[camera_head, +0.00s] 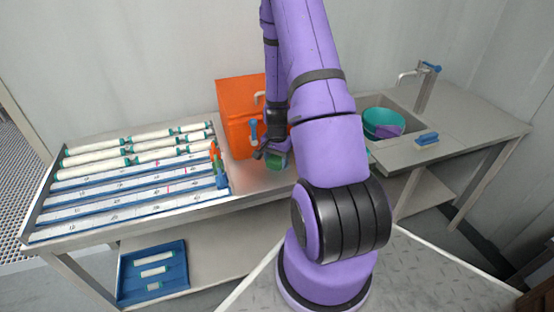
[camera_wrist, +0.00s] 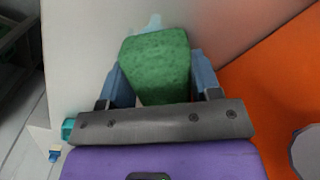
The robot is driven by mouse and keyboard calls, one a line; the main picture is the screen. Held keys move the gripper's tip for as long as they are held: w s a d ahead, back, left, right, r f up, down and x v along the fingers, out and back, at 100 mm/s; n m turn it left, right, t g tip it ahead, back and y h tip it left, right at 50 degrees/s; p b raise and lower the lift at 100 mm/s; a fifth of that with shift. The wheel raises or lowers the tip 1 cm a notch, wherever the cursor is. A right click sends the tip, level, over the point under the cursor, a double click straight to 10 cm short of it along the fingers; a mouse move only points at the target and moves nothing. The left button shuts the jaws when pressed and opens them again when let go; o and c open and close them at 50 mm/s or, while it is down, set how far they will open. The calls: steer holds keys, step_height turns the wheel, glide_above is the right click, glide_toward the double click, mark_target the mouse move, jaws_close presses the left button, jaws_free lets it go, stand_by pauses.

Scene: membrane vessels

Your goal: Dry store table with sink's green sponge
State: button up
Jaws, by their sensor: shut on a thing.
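My gripper (camera_head: 268,153) is over the steel table (camera_head: 252,182), in front of the orange box. It is shut on the green sponge (camera_head: 277,161). In the wrist view the sponge (camera_wrist: 158,65) sits between the two blue fingers of the gripper (camera_wrist: 160,78). A pale, shiny patch (camera_wrist: 150,24) shows on the tabletop just beyond the sponge; it looks like a wet spot. Whether the sponge touches the tabletop is hard to tell. The sink (camera_head: 403,118) is at the right, partly hidden by my arm.
The orange box (camera_head: 236,112) stands close behind my gripper. A rack (camera_head: 120,193) with several white tubes fills the table's left. In the sink is a teal bowl (camera_head: 380,121); a blue item (camera_head: 427,138) lies on its front edge. A blue tray (camera_head: 152,272) is on the lower shelf.

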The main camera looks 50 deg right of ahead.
mark_target(280, 164)
steer(key=shift+s+a+r, duration=0.1)
steer(key=shift+s+a, duration=0.4)
steer(key=shift+s, duration=0.3)
steer(key=shift+s+a, duration=0.45)
steer(key=shift+s, duration=0.3)
steer(key=shift+a, duration=0.1)
steer(key=shift+w+d+f, duration=0.15)
steer(key=shift+w+d, duration=0.15)
steer(key=shift+w, duration=0.2)
steer(key=shift+w+d+f, duration=0.1)
steer(key=shift+w+d, duration=0.2)
steer(key=shift+w, duration=0.2)
steer(key=shift+c, duration=0.3)
steer(key=shift+w+d, duration=0.45)
steer(key=shift+w, duration=0.3)
steer(key=shift+s+a+r, duration=0.1)
steer(key=shift+s+a, duration=0.45)
steer(key=shift+s, duration=0.35)
steer(key=shift+s+a+r, duration=0.1)
steer(key=shift+s+a, duration=0.4)
steer(key=shift+s, duration=0.35)
